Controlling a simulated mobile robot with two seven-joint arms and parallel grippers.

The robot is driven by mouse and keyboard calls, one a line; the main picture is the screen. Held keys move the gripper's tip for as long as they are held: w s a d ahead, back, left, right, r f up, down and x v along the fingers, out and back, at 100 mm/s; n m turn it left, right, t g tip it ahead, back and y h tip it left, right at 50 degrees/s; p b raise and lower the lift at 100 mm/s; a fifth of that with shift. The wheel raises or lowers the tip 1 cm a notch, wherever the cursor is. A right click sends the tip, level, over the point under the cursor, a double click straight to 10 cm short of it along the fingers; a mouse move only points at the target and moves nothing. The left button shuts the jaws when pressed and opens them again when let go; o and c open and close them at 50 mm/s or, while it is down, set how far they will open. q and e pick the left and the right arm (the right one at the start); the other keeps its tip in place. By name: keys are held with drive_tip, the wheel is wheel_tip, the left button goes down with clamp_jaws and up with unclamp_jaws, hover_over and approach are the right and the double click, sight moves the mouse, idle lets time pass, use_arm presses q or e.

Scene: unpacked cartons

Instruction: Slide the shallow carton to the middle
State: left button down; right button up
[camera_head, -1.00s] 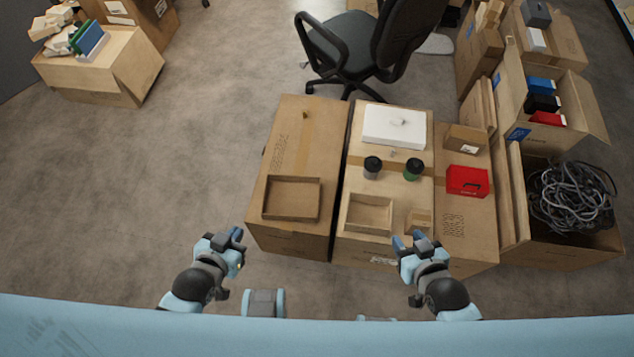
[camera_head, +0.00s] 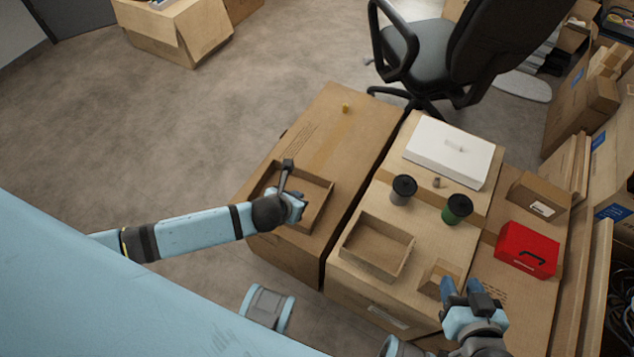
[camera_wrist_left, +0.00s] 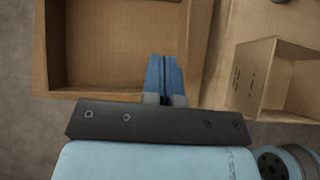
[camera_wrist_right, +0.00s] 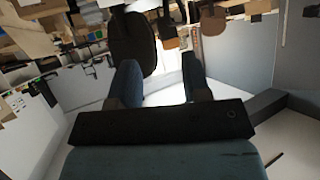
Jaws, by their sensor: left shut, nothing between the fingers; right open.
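A shallow open carton (camera_head: 318,181) lies on the left large box. My left gripper (camera_head: 297,203) is over it, near its right side. In the left wrist view the shut fingers (camera_wrist_left: 165,75) are empty and show beside the inner face of the right wall of the shallow carton (camera_wrist_left: 110,45); I cannot tell whether they touch it. A second open carton (camera_head: 378,246), deeper-looking, sits on the middle large box. My right gripper (camera_head: 461,286) is open and empty, near a small carton; its open fingers also show in the right wrist view (camera_wrist_right: 160,85).
The middle box (camera_head: 395,205) also bears a white case (camera_head: 449,152), two dark-lidded cups (camera_head: 403,189) and a small carton (camera_head: 438,277). A red box (camera_head: 527,248) and a brown carton (camera_head: 540,195) stand to the right. A gap separates the left box (camera_head: 335,120) from the middle box.

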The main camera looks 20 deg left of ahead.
use_arm(q)
drive_tip(key=b, duration=0.3)
approach(321, 180)
drive_tip(key=f, duration=0.1)
drive_tip(key=s+f, duration=0.1)
drive_tip(key=f, duration=0.1)
drive_tip(key=shift+a, duration=0.1)
drive_tip(key=w, duration=0.1)
drive_tip(key=w+f+b, duration=0.1)
drive_tip(key=w, duration=0.2)
drive_tip(key=shift+w+d+f, duration=0.25)
drive_tip(key=shift+w+d, duration=0.05)
drive_tip(key=shift+w, duration=0.05)
drive_tip(key=shift+w+r+b, duration=0.1)
drive_tip(key=shift+w+b, duration=0.25)
drive_tip(key=shift+w, duration=0.1)
use_arm(e)
drive_tip(key=a+r+t, duration=0.1)
drive_tip(key=w+a+r+y, duration=0.1)
drive_tip(key=r, duration=0.1)
drive_tip(key=w+r+t+y, duration=0.1)
drive_tip(key=shift+a+r+t, duration=0.15)
drive_tip(key=shift+a+t, duration=0.15)
drive_tip(key=shift+a, duration=0.1)
